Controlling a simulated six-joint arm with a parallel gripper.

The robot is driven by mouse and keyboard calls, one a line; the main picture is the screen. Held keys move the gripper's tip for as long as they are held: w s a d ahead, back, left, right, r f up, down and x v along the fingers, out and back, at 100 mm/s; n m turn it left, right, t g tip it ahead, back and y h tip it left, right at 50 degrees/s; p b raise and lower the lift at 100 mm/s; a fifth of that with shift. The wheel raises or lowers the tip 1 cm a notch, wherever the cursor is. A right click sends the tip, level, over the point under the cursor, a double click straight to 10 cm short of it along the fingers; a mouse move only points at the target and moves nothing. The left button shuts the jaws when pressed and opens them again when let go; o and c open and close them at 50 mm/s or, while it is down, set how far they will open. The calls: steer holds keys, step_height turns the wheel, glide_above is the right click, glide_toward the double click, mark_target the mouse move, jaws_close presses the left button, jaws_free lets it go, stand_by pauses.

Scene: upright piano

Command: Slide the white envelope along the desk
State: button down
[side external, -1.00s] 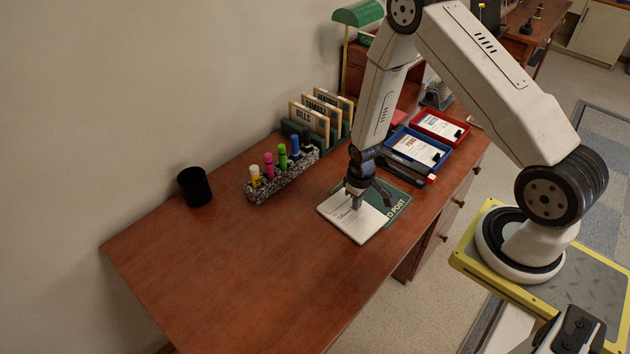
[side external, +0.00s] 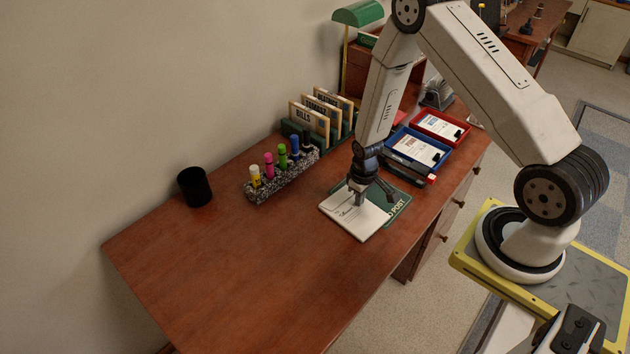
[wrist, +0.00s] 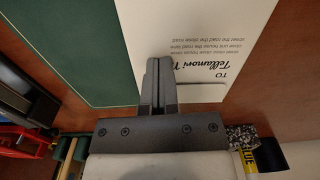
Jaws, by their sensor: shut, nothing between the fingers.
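The white envelope (side external: 352,219) lies flat on the brown desk, partly over a green mat (side external: 399,203) marked "POST". In the wrist view the envelope (wrist: 188,28) shows printed address lines, and the green mat (wrist: 65,45) lies to its left. My gripper (side external: 359,203) points down at the envelope. Its fingers are together and empty in the wrist view (wrist: 158,62), with the tips over the envelope's printed face. The tips look to be on or just above the paper; I cannot tell if they touch.
A speckled holder (side external: 283,178) with several markers, a black cup (side external: 194,187) and a letter rack (side external: 318,122) stand at the back. Blue (side external: 417,150) and red (side external: 440,127) trays lie beyond the mat. The desk (side external: 240,275) is clear at the left and front.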

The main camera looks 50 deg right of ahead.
mark_target(366, 200)
steer(key=shift+s+d+f, duration=0.2)
steer(key=shift+d, duration=0.05)
steer(key=shift+d, duration=0.5)
steer(key=shift+r, duration=0.1)
steer(key=shift+d, duration=0.2)
stand_by(0.4)
steer(key=shift+w+d+r, duration=0.1)
steer(key=shift+d+r, duration=0.05)
steer(key=shift+d, duration=0.45)
steer(key=shift+r, duration=0.2)
steer(key=shift+r, duration=3.35)
